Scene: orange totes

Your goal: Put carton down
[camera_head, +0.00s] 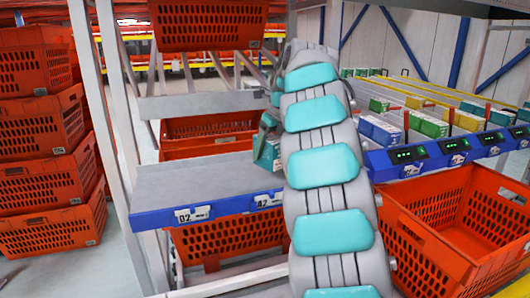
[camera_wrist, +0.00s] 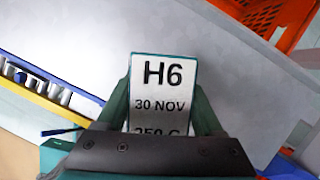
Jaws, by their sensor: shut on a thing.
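A carton (camera_wrist: 162,85) with a white face reading "H6", "30 NOV" and a partly covered line is in the wrist view. My gripper (camera_wrist: 163,108) is shut on it, with one teal finger along each side. Beyond the carton is a plain grey surface (camera_wrist: 220,45). I cannot tell whether the carton touches it. In the head view my gripper (camera_head: 268,148) is at the right end of a grey shelf (camera_head: 190,180) with a blue front edge. My arm hides much of the gripper there, and the carton cannot be made out clearly.
The left and middle of the grey shelf are clear. Orange totes stand below it (camera_head: 225,240), behind it (camera_head: 205,127) and stacked at left (camera_head: 45,180). An open orange tote (camera_head: 430,250) is at lower right, under lanes of cartons (camera_head: 430,125). A metal post (camera_head: 105,100) rises at the shelf's left.

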